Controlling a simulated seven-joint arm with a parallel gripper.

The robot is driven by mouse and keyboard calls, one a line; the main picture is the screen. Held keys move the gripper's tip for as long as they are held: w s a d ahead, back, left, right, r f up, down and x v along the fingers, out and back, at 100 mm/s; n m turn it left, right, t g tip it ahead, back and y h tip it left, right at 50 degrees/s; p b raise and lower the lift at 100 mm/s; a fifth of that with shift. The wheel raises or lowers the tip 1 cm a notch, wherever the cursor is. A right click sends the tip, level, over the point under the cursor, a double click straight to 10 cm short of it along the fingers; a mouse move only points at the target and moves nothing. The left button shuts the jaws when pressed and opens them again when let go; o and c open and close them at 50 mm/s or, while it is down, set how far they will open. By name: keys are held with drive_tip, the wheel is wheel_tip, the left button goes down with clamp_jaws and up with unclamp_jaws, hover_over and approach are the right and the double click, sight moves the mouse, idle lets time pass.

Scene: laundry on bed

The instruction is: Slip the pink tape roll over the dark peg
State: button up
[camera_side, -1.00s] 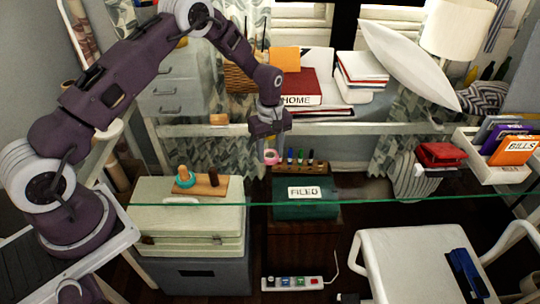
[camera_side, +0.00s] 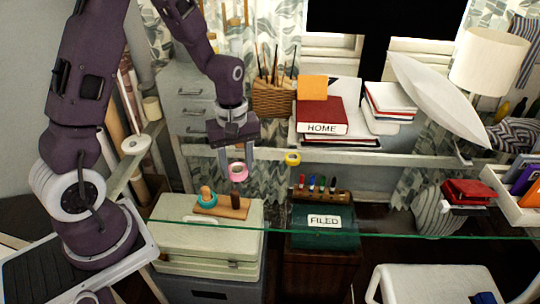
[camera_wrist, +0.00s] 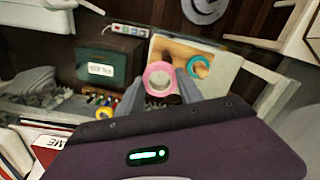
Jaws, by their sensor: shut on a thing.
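My gripper (camera_side: 238,165) is shut on the pink tape roll (camera_side: 238,172), which hangs at its fingertips in the side view. In the wrist view the pink tape roll (camera_wrist: 159,79) sits between the two fingers, with its hole showing. The dark peg (camera_side: 236,199) stands upright on a wooden board (camera_side: 219,210), just below the roll, with a gap between them. A teal ring (camera_side: 206,200) sits around the light wooden peg at the left end of the board.
The board lies on a pale green case (camera_side: 200,240). To its right are a yellow roll (camera_side: 292,159), a pen rack (camera_side: 320,196) with several markers and a green box (camera_side: 325,226) labelled FILED. A glass edge (camera_side: 400,235) runs across the front.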

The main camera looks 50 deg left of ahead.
sight(234, 193)
drive_tip(key=shift+s, duration=0.85)
drive_tip(key=shift+f, duration=3.55)
drive_tip(key=o, duration=1.4)
